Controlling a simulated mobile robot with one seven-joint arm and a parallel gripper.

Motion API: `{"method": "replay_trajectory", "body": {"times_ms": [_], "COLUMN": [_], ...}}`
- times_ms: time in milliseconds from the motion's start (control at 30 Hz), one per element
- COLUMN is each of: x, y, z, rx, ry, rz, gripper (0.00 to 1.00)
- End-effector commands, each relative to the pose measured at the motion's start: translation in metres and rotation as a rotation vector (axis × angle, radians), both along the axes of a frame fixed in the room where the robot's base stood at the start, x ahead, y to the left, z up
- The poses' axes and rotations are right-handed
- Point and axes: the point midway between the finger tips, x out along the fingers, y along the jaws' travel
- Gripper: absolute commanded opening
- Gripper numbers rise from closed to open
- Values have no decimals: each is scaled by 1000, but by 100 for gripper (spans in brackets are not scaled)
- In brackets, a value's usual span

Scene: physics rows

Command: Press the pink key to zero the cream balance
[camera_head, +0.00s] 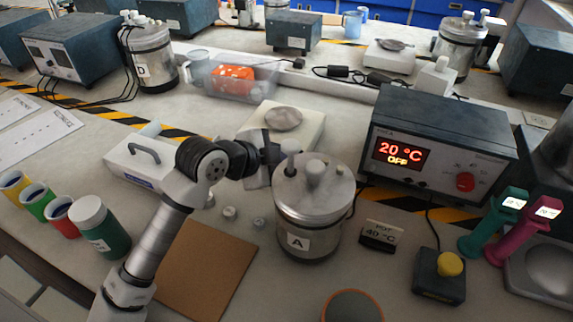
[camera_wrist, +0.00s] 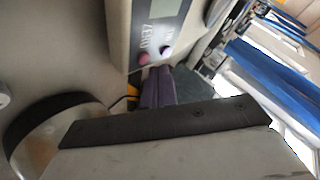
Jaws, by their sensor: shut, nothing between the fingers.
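The cream balance (camera_head: 262,118) stands mid-bench with a round metal pan on top. In the wrist view its front panel (camera_wrist: 118,35) shows a grey display, the pink key (camera_wrist: 143,58) and a pale key (camera_wrist: 167,50) beside it. My gripper (camera_wrist: 157,72) is shut and empty, its fingertips right by the pink key; I cannot tell whether they touch it. In the head view my arm's end is at the balance's front, and the fingertips and keys are hidden behind my wrist and the metal canister A.
Metal canister A (camera_head: 318,205) stands close beside my wrist. A heater unit (camera_head: 440,140) reading 20 °C OFF is at right. A white handled box (camera_head: 140,158) is left, a brown board (camera_head: 210,270) in front. Small metal weights (camera_head: 229,213) lie near my arm.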

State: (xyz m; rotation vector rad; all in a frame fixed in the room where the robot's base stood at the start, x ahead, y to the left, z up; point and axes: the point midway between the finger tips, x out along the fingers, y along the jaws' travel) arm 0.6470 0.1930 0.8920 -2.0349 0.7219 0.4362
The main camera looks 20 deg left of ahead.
Motion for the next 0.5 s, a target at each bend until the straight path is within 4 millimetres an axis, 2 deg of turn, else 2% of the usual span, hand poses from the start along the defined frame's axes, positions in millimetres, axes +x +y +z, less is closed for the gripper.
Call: {"method": "replay_trajectory", "body": {"times_ms": [267,500], "x": [-1,-5], "y": [0,0], "z": [5,27], "rx": [1,2], "ry": [-1,-1], "rz": [0,-1], "gripper": [0,0]}}
